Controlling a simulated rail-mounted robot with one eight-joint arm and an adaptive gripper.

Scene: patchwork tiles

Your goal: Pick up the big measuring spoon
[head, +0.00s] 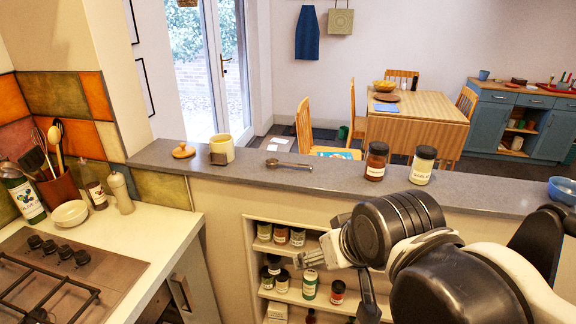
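A metal measuring spoon (288,164) lies flat on the grey ledge, its bowl to the left and its handle pointing right. It is the only measuring spoon I can make out. My gripper (306,259) is below and in front of the ledge, before the open shelves, pointing left. It is apart from the spoon. Its fingers are small and seen from the side, so I cannot tell whether they are open or shut. I see nothing clearly held in it.
On the ledge (450,194), a cream mug (222,148) and a wooden lid-like piece (183,151) stand left of the spoon. A dark-red jar (376,162) and a white-labelled jar (422,166) stand right. Shelves (290,296) hold several jars below. The ledge around the spoon is clear.

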